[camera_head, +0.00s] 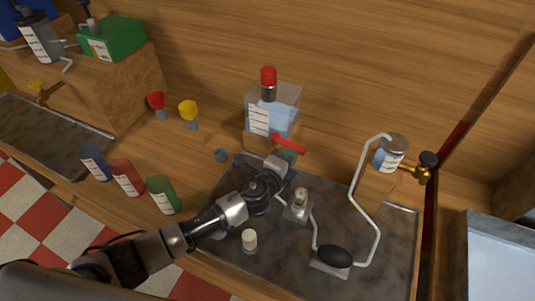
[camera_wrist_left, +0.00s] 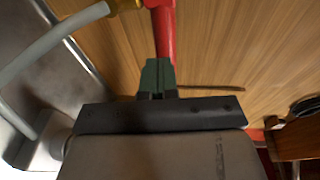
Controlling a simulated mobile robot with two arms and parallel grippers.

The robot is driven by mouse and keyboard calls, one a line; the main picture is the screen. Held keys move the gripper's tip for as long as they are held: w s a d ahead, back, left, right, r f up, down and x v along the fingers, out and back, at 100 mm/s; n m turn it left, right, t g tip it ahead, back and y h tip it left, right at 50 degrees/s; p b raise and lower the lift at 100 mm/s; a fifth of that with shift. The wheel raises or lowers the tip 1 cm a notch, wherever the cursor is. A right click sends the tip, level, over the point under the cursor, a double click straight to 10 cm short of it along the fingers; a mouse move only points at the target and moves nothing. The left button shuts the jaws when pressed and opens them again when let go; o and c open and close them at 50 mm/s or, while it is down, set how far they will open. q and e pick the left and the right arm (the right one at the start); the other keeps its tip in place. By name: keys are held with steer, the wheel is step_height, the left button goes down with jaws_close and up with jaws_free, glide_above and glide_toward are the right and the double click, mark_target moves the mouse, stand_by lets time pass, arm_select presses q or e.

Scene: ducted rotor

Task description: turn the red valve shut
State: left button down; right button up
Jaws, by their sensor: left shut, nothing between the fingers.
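The red valve handle (camera_head: 289,144) is a long red lever in front of the clear box with the blue liquid, at the back edge of the grey tray. My left gripper (camera_head: 286,156) is at the handle, just on its near side. In the left wrist view the red handle (camera_wrist_left: 165,40) runs up from beyond the green fingertips (camera_wrist_left: 157,78). The fingers are closed together with nothing between them. I cannot tell whether the fingertips touch the handle. A brass fitting shows at the handle's far end. My right gripper is out of view.
The grey tray (camera_head: 274,258) holds a bent pale pipe (camera_head: 358,205), a black bulb (camera_head: 334,256) and a small white-capped bottle (camera_head: 250,240). A clear box with blue liquid (camera_head: 285,100) stands behind the handle.

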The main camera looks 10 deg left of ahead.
arm_select(q)
steer(key=shift+w+d+n+y, duration=0.3)
steer(key=shift+w+d+y, duration=0.1)
steer(key=shift+r, duration=0.1)
stand_by(0.4)
